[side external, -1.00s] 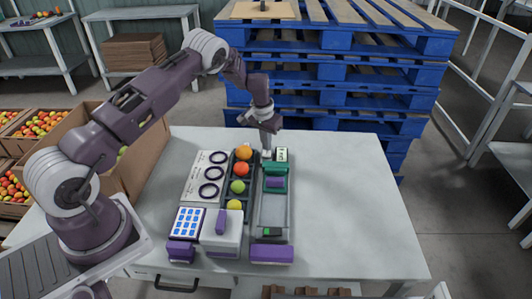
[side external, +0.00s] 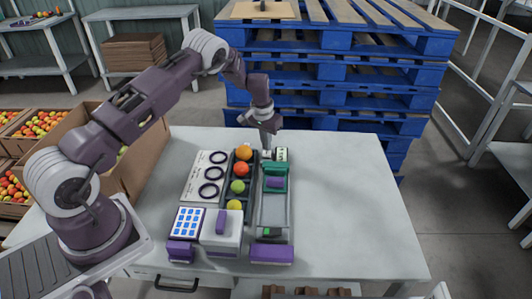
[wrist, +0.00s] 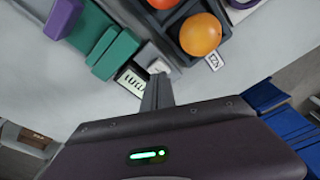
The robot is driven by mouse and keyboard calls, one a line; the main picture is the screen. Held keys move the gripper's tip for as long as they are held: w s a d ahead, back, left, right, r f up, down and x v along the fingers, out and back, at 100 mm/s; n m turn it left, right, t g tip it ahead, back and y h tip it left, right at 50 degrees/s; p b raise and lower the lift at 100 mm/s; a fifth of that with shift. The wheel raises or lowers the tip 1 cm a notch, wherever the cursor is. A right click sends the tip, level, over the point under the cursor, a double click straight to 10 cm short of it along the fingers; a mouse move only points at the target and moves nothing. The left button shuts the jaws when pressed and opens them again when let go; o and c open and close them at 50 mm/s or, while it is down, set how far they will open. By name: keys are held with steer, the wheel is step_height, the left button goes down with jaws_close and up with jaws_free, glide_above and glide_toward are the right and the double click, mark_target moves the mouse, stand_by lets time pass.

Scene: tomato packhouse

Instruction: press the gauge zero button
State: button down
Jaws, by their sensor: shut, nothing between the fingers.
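The gauge is a long grey rail (side external: 272,212) with a green slider (side external: 275,170) and a small display (side external: 281,154) at its far end. In the wrist view the display (wrist: 132,80) shows dark digits, and a small pale button (wrist: 158,67) sits beside it on a grey housing. My gripper (side external: 267,151) is shut and empty, pointing down at the button end of the gauge. In the wrist view its closed fingertips (wrist: 159,76) are right at the button's edge and partly cover it. I cannot tell whether they touch it or whether it is pressed.
A dark tray beside the gauge holds an orange fruit (side external: 243,153), a red one (side external: 241,169), a green one (side external: 237,187) and a yellow one (side external: 234,205). A board with rings (side external: 206,174), a blue keypad (side external: 188,222) and a white box (side external: 222,232) stand left. The table's right side is clear.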

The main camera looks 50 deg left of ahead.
mark_target(267, 153)
steer(key=shift+f, duration=0.95)
stand_by(0.5)
steer(key=shift+r, duration=2.55)
steer(key=s+d+r+t, duration=0.1)
steer(key=s+d+r, duration=0.25)
steer(key=r, duration=0.45)
steer(key=s+d+r, duration=0.3)
steer(key=d+r, duration=0.1)
steer(key=r, duration=0.5)
steer(key=s+d+r+t, duration=0.1)
steer(key=s+d+r, duration=0.2)
steer(key=r, duration=0.5)
steer(key=s+d+r+m+h, duration=0.1)
steer(key=s+d+r, duration=0.25)
steer(key=s, duration=0.25)
steer(key=s+d+r+m, duration=0.1)
steer(key=s+d+r, duration=0.1)
steer(key=s+r, duration=0.3)
steer(key=s+d+f+m+t, duration=0.1)
steer(key=s+d+f, duration=0.2)
steer(key=s, duration=1.5)
steer(key=shift+s+d+t+y, duration=0.15)
steer(key=shift+s+t+y, duration=0.15)
steer(key=shift+s+t, duration=0.1)
